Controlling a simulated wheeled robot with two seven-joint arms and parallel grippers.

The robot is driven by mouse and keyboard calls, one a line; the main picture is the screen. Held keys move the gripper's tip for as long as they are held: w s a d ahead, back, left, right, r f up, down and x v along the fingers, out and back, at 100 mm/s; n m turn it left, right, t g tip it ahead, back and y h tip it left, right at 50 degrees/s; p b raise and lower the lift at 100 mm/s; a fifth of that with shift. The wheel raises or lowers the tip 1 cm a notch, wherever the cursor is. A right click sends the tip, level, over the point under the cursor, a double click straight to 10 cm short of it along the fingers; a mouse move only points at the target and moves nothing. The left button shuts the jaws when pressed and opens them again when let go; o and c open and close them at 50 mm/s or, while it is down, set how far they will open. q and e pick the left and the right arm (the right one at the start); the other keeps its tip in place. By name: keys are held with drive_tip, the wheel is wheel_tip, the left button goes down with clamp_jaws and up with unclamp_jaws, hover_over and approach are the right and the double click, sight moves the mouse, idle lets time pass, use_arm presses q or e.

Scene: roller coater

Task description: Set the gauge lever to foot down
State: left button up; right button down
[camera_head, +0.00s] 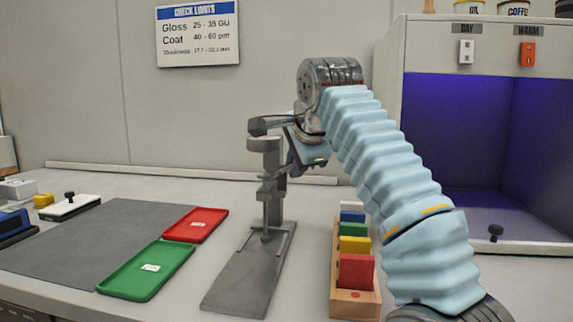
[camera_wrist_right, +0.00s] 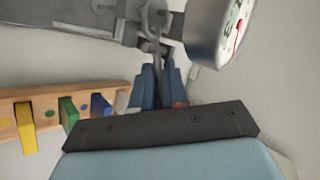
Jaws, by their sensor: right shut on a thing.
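The grey thickness gauge stand (camera_head: 271,190) stands upright on the bench with a flat metal base plate (camera_head: 245,270) in front. Its round white dial (camera_wrist_right: 225,25) shows at the top of the right wrist view. My right gripper (camera_head: 300,145) is at the upper right side of the gauge, partly hidden behind my wrist and sleeve. In the wrist view its two blue fingers (camera_wrist_right: 160,75) are close together on the thin metal gauge lever (camera_wrist_right: 152,45), below and left of the dial. The lever's exact angle is hard to tell. My left gripper is out of view.
A wooden rack (camera_head: 355,302) with coloured panels stands right of the base plate. A red tray (camera_head: 196,224) and a green tray (camera_head: 148,270) lie left of it by a grey mat (camera_head: 60,250). A purple-lit booth (camera_head: 455,140) stands at right.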

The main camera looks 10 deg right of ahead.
drive_tip(key=shift+w+d+r+h, duration=0.1)
drive_tip(key=shift+d+r+h, duration=0.1)
drive_tip(key=shift+r+h, duration=0.2)
drive_tip(key=c, duration=1.3)
unclamp_jaws()
drive_tip(key=shift+w, duration=0.1)
drive_tip(key=shift+c, duration=0.2)
drive_tip(key=shift+o, duration=1.3)
drive_tip(key=shift+d+f, duration=0.1)
drive_tip(key=shift+d, duration=0.05)
